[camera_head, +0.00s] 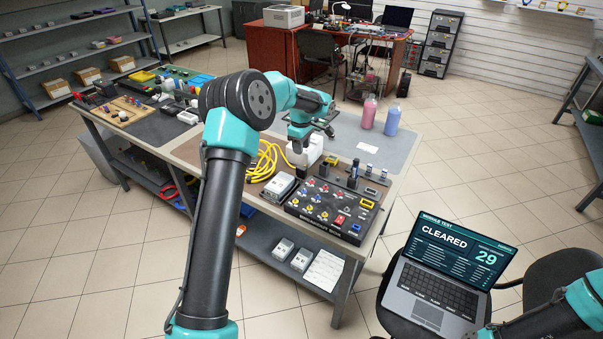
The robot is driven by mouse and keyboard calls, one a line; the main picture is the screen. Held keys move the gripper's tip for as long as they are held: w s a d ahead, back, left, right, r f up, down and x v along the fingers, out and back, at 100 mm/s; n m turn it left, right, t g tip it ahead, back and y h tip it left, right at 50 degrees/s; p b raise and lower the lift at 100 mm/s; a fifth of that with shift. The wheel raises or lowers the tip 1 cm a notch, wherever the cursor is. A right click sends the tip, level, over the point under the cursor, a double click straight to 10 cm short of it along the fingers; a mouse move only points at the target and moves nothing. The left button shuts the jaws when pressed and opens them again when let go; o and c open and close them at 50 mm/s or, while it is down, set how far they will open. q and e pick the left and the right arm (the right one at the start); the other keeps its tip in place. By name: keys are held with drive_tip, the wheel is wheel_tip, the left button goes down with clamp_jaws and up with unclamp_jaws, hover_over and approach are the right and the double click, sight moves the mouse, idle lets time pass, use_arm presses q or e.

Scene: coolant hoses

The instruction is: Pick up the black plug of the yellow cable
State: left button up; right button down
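The yellow cable (262,166) lies in loose loops on the workbench, just right of my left arm. One strand runs up toward my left gripper (299,146). That gripper points down above the bench, close to a white container (311,150). Its fingertips are small and dark, so I cannot tell whether they are open or shut. I cannot make out the black plug; it may be hidden by the gripper or the arm. My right arm (568,309) shows only in part at the lower right corner, and its gripper is not clearly visible.
A black panel (299,210) with coloured connectors and a grey box (279,187) stand at the bench's front. Pink (369,112) and blue (392,120) bottles stand at the back right. A laptop (437,290) reading "CLEARED 29" rests on a chair near my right arm.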

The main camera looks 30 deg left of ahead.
sight(301, 168)
use_arm(q)
wheel_tip(301, 168, down, 6)
drive_tip(key=shift+r, duration=0.1)
idle(0.4)
drive_tip(key=shift+f, duration=2.65)
drive_tip(key=shift+c, duration=0.2)
clamp_jaws()
wheel_tip(301, 168, up, 10)
drive_tip(key=shift+r, duration=0.1)
